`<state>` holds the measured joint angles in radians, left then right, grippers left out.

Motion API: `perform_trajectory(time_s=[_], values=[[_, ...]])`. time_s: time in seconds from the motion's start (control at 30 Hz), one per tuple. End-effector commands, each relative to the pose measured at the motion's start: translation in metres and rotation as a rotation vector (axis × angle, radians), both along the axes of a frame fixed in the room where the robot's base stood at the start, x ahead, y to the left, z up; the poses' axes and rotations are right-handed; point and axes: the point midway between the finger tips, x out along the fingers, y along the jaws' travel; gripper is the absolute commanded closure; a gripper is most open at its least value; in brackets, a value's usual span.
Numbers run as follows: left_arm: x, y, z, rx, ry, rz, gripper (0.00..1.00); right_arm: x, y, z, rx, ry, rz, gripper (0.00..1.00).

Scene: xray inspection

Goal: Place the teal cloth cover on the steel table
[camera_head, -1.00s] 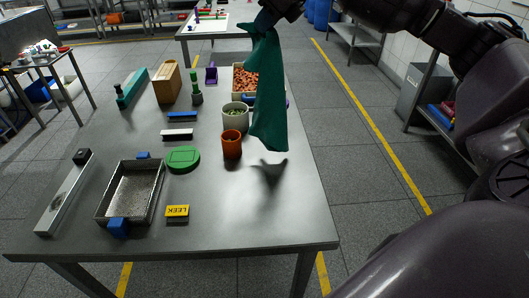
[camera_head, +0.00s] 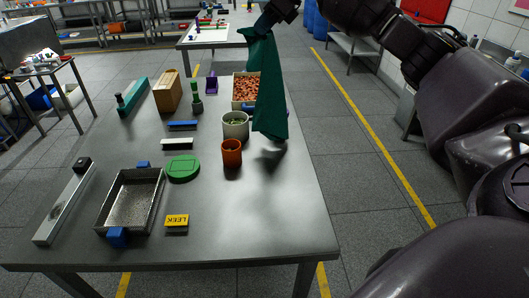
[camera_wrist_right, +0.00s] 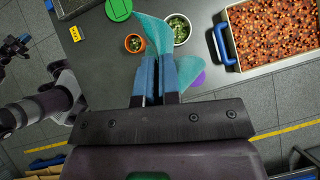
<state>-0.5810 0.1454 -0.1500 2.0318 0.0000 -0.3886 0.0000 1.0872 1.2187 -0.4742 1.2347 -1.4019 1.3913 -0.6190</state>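The teal cloth cover (camera_head: 270,95) hangs in long folds from my right gripper (camera_head: 270,20), above the right side of the steel table (camera_head: 255,215). Its lower end hangs just above the table, with a shadow beneath. In the right wrist view, the blue fingers of my right gripper (camera_wrist_right: 157,78) are closed on the cloth (camera_wrist_right: 156,33), which spreads out beyond the fingertips. My left gripper is not in the head view. A dark arm end at the left edge of the right wrist view is too small to read.
Near the cloth are a tray of brown pieces (camera_head: 245,87), a white pot with green bits (camera_head: 235,125) and an orange cup (camera_head: 231,153). A green round lid (camera_head: 183,168), metal tray (camera_head: 131,200) and yellow LEEK label (camera_head: 177,221) lie nearer. The front right tabletop is clear.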

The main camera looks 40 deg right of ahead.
Motion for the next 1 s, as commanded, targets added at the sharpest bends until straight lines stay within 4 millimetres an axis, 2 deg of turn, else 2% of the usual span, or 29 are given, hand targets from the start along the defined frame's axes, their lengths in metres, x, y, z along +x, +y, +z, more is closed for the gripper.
perform_trajectory(time_s=[0.37, 0.6, 0.93, 1.0], values=[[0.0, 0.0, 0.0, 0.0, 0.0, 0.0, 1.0, -0.016, 0.009, -0.035, -0.001, 0.003, 0.005, 1.0], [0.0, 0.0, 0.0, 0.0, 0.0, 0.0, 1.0, -0.036, 0.02, -0.064, -0.002, 0.004, 0.006, 1.0], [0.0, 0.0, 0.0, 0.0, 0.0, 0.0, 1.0, -0.075, 0.044, -0.07, -0.002, 0.001, 0.006, 1.0], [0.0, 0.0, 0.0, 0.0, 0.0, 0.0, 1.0, -0.083, 0.049, -0.077, -0.002, 0.004, 0.006, 1.0]])
